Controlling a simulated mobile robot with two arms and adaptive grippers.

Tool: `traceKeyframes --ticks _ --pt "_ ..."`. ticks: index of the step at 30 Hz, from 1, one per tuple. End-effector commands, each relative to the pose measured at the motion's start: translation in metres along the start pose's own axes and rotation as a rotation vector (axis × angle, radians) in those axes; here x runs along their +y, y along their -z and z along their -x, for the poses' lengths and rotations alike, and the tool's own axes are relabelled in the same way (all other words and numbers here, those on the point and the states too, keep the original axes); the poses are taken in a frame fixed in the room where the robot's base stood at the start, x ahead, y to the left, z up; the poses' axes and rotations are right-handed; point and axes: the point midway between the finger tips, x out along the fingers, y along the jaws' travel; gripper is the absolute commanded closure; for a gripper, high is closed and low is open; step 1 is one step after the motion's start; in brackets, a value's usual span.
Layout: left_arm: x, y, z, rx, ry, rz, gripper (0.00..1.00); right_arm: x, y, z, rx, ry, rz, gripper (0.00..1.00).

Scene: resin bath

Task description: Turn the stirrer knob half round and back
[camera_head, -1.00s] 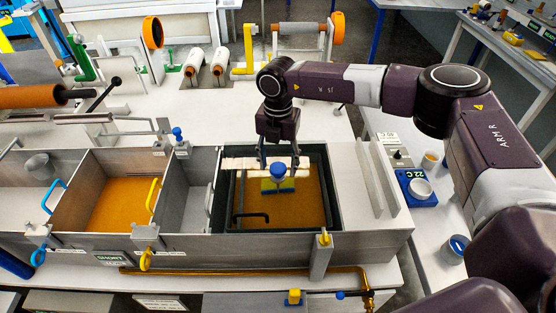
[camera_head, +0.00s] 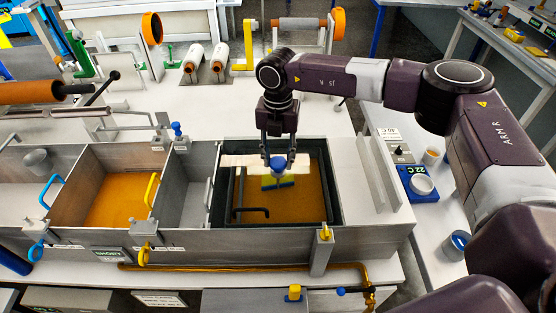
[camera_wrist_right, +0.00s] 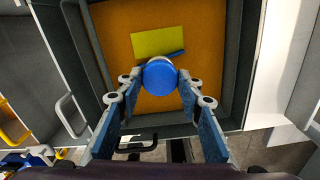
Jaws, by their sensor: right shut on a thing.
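The blue round stirrer knob (camera_head: 278,163) stands above the orange resin at the right end of the long grey bath. A yellow paddle or plate with a blue edge (camera_head: 272,183) shows below it, at a slight slant. My right gripper (camera_head: 278,159) reaches down from above with a finger on either side of the knob and is shut on it. In the right wrist view the knob (camera_wrist_right: 159,74) sits between the fingertips, and the yellow piece (camera_wrist_right: 161,42) lies beyond it. My left gripper is not in view.
The dark-framed resin tank (camera_head: 334,205) encloses the work spot. A white bar (camera_head: 240,160) crosses its back, and a dark bent handle (camera_head: 252,211) stands at its front left. Compartments with blue (camera_head: 50,190) and yellow (camera_head: 152,190) handles lie to the left.

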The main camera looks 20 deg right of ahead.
Motion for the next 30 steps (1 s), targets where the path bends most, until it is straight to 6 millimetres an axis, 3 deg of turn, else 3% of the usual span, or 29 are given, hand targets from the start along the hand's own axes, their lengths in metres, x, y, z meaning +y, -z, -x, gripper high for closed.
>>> traceKeyframes --ticks 12,30 --pt "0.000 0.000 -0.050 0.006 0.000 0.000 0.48 0.001 -0.002 -0.004 -0.005 -0.003 0.359 0.90" --pt "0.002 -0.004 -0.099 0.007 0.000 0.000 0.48 0.001 -0.002 -0.001 -0.006 -0.004 0.929 0.90"
